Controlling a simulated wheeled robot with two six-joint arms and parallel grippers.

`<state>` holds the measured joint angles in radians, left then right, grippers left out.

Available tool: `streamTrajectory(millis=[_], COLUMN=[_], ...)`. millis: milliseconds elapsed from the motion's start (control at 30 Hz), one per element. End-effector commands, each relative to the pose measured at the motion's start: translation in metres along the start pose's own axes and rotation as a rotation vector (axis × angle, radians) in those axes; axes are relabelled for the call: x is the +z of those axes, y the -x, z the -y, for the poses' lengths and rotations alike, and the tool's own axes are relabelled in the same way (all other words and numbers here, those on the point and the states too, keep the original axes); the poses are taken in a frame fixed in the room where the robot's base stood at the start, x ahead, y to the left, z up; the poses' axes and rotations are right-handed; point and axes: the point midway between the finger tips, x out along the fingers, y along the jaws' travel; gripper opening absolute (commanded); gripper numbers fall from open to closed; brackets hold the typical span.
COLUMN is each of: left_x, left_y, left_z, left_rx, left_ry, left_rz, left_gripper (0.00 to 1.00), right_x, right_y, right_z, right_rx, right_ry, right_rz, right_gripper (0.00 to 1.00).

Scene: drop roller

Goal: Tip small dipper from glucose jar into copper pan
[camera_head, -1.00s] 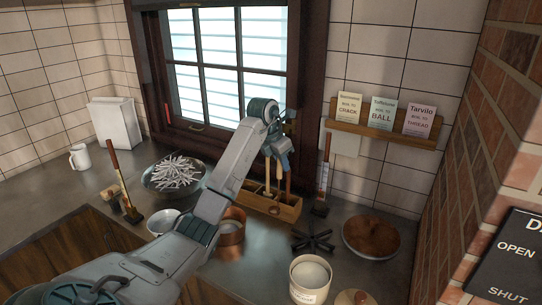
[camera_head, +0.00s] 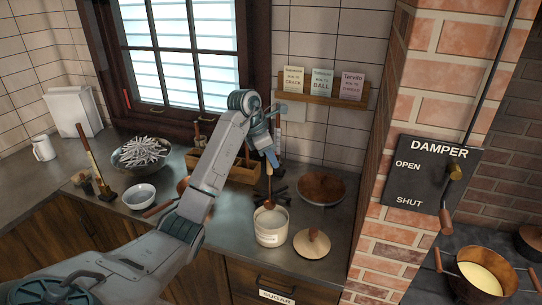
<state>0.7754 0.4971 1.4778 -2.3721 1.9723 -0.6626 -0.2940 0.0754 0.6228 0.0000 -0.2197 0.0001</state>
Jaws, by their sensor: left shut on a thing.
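My left gripper (camera_head: 269,157) is shut on the upright handle of a small dipper (camera_head: 269,186). The dipper's copper-coloured bowl hangs at the mouth of a white jar (camera_head: 271,238); whether it is just above or slightly inside the rim is unclear. The jar is open, and its label is too small to read. A copper pan (camera_head: 182,187) on the counter is mostly hidden behind my left arm. Another copper-coloured pan (camera_head: 462,270), with pale yellow contents, stands at the lower right. My right gripper is out of view.
A round lid (camera_head: 311,243) lies right of the jar, with a brown bowl (camera_head: 321,188) behind it. A wooden tool rack (camera_head: 238,174) stands behind my arm. A white bowl (camera_head: 138,196) is at left. A brick pillar (camera_head: 390,190) separates counter and pans at right.

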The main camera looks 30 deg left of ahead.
Motion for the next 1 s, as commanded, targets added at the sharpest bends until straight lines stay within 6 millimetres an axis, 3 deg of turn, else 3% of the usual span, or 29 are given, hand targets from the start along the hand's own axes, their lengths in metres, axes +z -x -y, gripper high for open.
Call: streamTrajectory(millis=[467, 1000], left_x=[-0.019, -0.039], left_y=[-0.046, -0.094], left_z=[0.0, 0.0], left_rx=[0.001, 0.001], left_ry=[0.002, 0.002], left_rz=[-0.001, 0.0], left_gripper=[0.0, 0.0], right_x=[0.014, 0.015], right_y=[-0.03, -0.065], right_z=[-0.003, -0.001], right_rx=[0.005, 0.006], right_ry=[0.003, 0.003], right_rz=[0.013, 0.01], right_gripper=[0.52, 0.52])
